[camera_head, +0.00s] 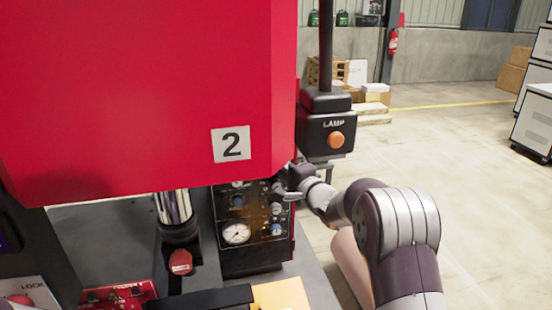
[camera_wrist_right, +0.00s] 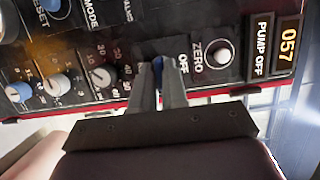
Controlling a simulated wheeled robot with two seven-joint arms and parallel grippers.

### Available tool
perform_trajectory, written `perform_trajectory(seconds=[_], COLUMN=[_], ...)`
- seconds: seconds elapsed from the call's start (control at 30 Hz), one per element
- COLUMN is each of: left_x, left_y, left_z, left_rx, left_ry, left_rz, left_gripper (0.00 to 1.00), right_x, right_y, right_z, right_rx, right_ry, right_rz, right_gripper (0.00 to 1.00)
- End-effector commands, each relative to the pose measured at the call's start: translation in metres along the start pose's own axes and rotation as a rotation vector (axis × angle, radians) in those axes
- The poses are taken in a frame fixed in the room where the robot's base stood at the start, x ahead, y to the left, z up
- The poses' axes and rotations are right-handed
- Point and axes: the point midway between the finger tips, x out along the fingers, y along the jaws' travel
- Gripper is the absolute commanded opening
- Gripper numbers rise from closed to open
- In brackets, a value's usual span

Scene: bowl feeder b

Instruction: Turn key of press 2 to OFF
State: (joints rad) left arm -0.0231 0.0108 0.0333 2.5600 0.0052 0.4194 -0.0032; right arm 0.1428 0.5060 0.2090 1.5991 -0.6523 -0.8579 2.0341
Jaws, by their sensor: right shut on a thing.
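Press 2 is the big red machine with a white "2" label (camera_head: 231,145) in the head view. Its dark control panel (camera_head: 233,254) is below the red housing. My right gripper (camera_head: 290,191) reaches the panel's upper right side from the right. In the right wrist view, my right gripper's two fingers (camera_wrist_right: 160,72) are closed at the panel on the key (camera_wrist_right: 157,64), of which only a small bluish part shows between the tips. An "OFF" label (camera_wrist_right: 183,64) is just right of the fingers. The fingers hide most of the key, so its angle cannot be told. My left gripper is out of view.
A pale ZERO knob (camera_wrist_right: 220,55) and a "PUMP OFF" plate (camera_wrist_right: 262,47) are right of the fingers; several dials, such as one pale dial (camera_wrist_right: 102,77), are left.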

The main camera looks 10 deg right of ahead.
Motion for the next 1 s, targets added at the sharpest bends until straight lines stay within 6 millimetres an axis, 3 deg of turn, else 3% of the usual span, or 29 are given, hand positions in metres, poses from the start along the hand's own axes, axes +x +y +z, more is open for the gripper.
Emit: perform_trajectory(seconds=[0.17,0.5,0.8,1.0], left_x=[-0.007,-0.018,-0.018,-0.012], left_y=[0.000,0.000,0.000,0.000], left_z=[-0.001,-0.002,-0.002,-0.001], left_rx=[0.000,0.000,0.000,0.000], left_ry=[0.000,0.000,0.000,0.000], left_rz=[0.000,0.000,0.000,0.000], left_gripper=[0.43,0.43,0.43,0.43], right_x=[0.000,0.000,0.000,0.000], right_y=[-0.004,-0.004,-0.004,-0.003], right_z=[0.000,0.000,0.000,0.002], right_rx=[-0.073,-0.406,-0.446,-0.781], right_ry=[0.001,0.001,0.001,0.001], right_rz=[0.023,0.125,0.136,0.240], right_gripper=[0.00,0.00,0.00,0.00])
